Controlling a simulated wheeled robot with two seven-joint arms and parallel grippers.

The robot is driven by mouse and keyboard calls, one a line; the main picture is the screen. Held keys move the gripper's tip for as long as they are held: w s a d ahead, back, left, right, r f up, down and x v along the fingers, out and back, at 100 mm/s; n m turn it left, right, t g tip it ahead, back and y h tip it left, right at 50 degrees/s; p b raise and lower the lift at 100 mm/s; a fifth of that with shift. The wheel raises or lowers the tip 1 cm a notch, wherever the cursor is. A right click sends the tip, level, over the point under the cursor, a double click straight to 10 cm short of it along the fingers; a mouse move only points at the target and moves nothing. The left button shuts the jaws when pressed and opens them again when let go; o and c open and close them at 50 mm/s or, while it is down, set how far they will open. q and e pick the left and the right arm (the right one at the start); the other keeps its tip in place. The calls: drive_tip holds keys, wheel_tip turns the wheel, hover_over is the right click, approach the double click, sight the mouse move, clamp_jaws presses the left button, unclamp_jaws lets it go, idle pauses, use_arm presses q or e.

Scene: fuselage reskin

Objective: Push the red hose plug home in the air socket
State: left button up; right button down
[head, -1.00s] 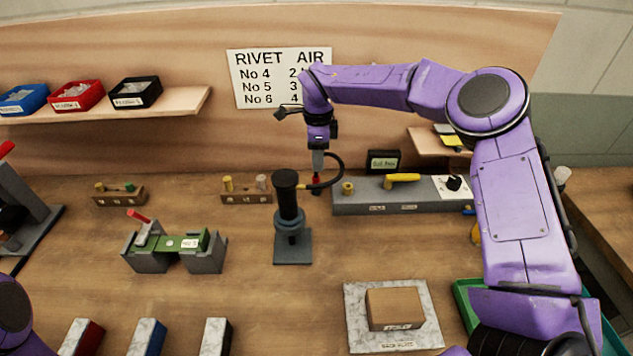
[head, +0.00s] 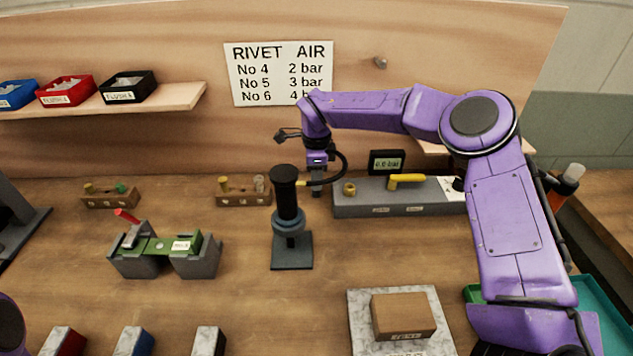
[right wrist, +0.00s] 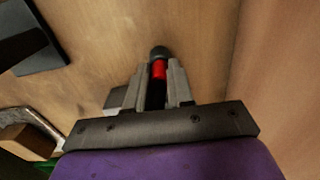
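The red hose plug (right wrist: 159,69) shows in the right wrist view between the fingertips of my right gripper (right wrist: 159,78), with a dark rounded end beyond it. The fingers lie close on both sides. I cannot tell whether they press on it. In the head view my right gripper (head: 316,187) points down behind the black tool (head: 285,195) and hides the plug. A black hose (head: 342,168) loops beside the gripper. The brass fitting (head: 349,188), likely the air socket, is on the grey block just right of the gripper. My left gripper is not in view.
The grey block (head: 370,205) carries a yellow lever (head: 407,178); a gauge (head: 387,162) behind it reads 0.0 bar. A wooden rack (head: 243,198) stands left of the gripper. A green-topped fixture (head: 165,247) and a marble slab (head: 360,335) are nearer.

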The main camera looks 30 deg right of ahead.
drive_tip(key=shift+r, duration=0.25)
drive_tip(key=shift+r+p, duration=2.55)
drive_tip(key=shift+f, duration=0.1)
